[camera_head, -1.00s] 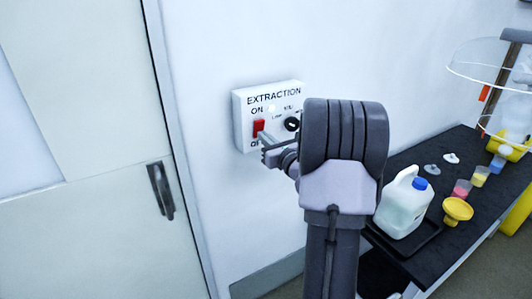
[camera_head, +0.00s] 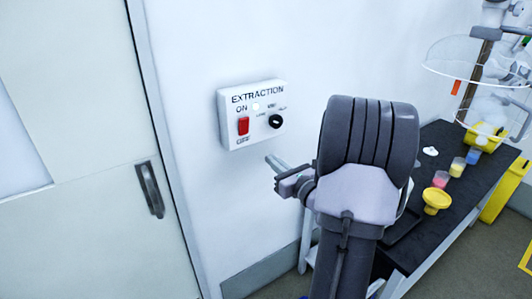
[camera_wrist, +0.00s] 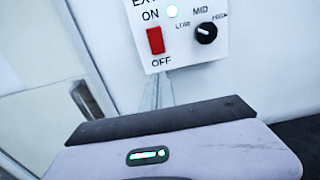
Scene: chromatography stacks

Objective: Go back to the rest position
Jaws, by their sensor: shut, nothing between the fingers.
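My gripper (camera_head: 278,166) is shut and empty. Its fingertips are below and to the right of the white EXTRACTION box (camera_head: 252,113), clear of the box's controls. The box is on the wall and carries a red rocker switch (camera_head: 243,125) between ON and OFF, and a black knob (camera_head: 275,121). In the wrist view the closed fingers (camera_wrist: 157,92) point towards the wall below the red switch (camera_wrist: 155,40). My arm hides part of the bench.
A grey door with a dark handle (camera_head: 150,189) is at the left. A dark bench (camera_head: 470,192) at the right holds a yellow funnel (camera_head: 437,201), small coloured cups and glassware.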

